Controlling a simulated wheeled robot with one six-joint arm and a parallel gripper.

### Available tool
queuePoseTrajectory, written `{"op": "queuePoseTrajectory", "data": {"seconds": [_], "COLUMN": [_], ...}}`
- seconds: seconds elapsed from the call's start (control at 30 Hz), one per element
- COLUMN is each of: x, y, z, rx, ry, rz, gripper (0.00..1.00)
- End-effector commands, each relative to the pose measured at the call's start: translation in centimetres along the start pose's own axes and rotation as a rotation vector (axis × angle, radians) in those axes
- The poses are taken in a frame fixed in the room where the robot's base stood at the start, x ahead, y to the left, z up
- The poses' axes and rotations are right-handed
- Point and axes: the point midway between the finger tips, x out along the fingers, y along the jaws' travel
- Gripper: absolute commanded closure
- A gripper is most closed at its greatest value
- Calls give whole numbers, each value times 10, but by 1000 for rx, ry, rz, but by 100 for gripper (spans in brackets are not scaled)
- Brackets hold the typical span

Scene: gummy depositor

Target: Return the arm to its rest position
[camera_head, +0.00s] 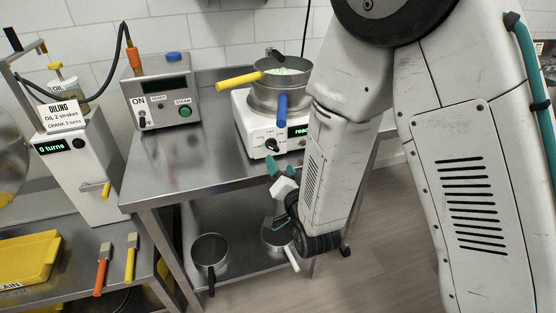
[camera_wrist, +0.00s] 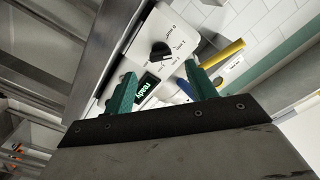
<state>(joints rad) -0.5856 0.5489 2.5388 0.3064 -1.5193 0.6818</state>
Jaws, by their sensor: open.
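My gripper (camera_head: 279,187) is open, with its green fingers apart and nothing between them. In the head view it hangs in front of the steel table's front edge, below the white heating unit. In the wrist view the two fingertips (camera_wrist: 159,83) frame the white unit (camera_wrist: 163,30) with its black knob and "ready" display. My arm reaches down from the upper right and covers the right side of that unit in the head view.
A pot with yellow and blue handles (camera_head: 278,92) stands on the white unit (camera_head: 252,128). A grey steam box (camera_head: 160,90) is to its left. Pans (camera_head: 210,250) sit on the lower shelf. An oiling machine (camera_head: 78,165) and yellow tray (camera_head: 28,257) are at left. Floor at right is clear.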

Motion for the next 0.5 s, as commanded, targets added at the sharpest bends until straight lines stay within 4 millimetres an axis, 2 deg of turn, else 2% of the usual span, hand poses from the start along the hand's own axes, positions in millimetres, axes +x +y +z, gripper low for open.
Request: {"op": "queuePoseTrajectory", "data": {"seconds": [0.13, 0.5], "x": [-6, -6], "y": [0, 0], "z": [0, 0], "rx": [0, -1], "ry": [0, 0], "rz": [0, 0], "gripper": [44, 44]}}
